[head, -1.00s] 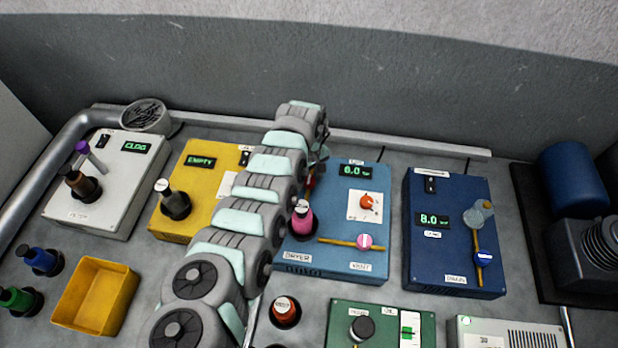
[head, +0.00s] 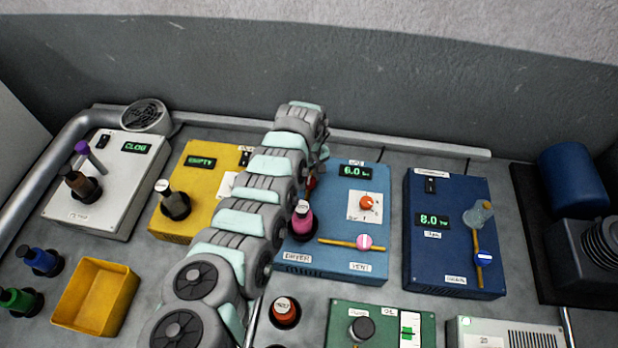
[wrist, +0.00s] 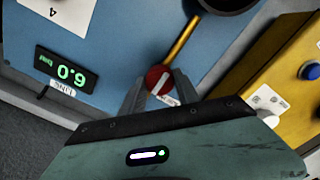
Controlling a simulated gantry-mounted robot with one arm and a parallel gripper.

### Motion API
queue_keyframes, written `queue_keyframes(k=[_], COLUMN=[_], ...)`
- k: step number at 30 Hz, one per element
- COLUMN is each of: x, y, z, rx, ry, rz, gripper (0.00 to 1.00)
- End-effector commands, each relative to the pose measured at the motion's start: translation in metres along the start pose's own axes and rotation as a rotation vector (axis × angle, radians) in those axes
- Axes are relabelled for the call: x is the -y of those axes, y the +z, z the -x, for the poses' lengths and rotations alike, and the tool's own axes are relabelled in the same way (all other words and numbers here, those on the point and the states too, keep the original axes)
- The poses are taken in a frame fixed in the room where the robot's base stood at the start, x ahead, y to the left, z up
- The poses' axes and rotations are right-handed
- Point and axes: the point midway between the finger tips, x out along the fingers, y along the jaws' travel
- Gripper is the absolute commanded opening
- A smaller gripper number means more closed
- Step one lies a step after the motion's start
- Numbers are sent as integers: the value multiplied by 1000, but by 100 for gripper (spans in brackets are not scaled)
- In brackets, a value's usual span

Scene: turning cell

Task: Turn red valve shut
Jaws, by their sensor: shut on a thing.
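The red valve (wrist: 157,80) is a round red knob with a white bar, on a brass pipe (wrist: 182,42) on the blue dryer box. In the wrist view, my gripper (wrist: 160,76) has one finger on each side of the knob and is shut on it. The white bar lies at a slant to the pipe, not clearly in line with it. In the head view, my arm hides most of the red valve (head: 311,183), and the fingers cannot be made out.
The dryer box (head: 335,262) also has a pink valve (head: 364,242), an orange knob (head: 367,203) and a display (head: 355,170) reading 6.0.

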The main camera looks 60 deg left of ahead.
Motion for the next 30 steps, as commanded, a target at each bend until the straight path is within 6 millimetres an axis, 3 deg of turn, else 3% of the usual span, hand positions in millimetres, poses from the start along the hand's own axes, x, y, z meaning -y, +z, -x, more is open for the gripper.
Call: queue_keyframes(k=[11,30], x=[-1,0], y=[2,0], z=[4,0], rx=[-1,-1], ry=[-2,-1], rz=[-145,-732], gripper=[0,0])
